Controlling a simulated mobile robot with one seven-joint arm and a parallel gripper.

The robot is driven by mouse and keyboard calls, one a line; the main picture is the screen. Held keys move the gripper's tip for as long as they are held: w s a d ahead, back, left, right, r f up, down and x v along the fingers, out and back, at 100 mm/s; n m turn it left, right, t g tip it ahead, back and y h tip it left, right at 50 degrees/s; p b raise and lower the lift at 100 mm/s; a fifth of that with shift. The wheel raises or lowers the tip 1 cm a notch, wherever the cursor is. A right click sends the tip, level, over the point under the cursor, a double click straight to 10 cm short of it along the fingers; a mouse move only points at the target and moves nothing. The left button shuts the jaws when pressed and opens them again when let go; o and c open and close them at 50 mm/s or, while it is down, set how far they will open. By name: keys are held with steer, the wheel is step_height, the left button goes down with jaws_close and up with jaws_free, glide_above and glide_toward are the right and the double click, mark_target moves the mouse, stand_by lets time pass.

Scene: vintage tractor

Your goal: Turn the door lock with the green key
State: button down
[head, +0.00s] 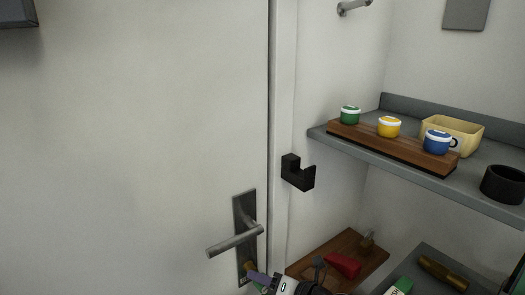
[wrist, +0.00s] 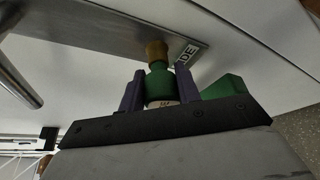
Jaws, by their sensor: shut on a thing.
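The door (head: 140,140) is a large pale panel. Its lock plate (head: 247,215) is grey metal and carries a lever handle (head: 235,241). The brass lock cylinder (wrist: 156,50) sits at the plate's lower end and also shows in the head view (head: 249,266). The green key (wrist: 158,84) stands in line with the cylinder and meets it; how deep it sits cannot be told. My gripper (wrist: 158,90) is shut on the key's green body, with a purple finger on each side. In the head view my gripper (head: 265,280) is at the bottom edge, just below the handle.
A grey shelf (head: 360,154) at the right holds a wooden rack with green, yellow and blue pots, a yellow box (head: 452,135) and a black cup (head: 503,184). A black bracket (head: 298,173) juts beside the door frame. A wooden board (head: 330,252) lies below, with a red object (head: 343,265).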

steer(key=shift+w+r+p, duration=0.1)
steer(key=shift+r+p, duration=0.05)
steer(key=shift+p, duration=0.25)
steer(key=shift+m+y+p, duration=0.7)
steer(key=shift+m+p, duration=0.4)
steer(key=shift+p, duration=0.1)
steer(key=c, duration=0.9)
jaws_free()
steer(key=shift+a+f, duration=0.1)
steer(key=shift+f, duration=0.1)
steer(key=shift+f+b, duration=0.1)
steer(key=shift+b, duration=0.3)
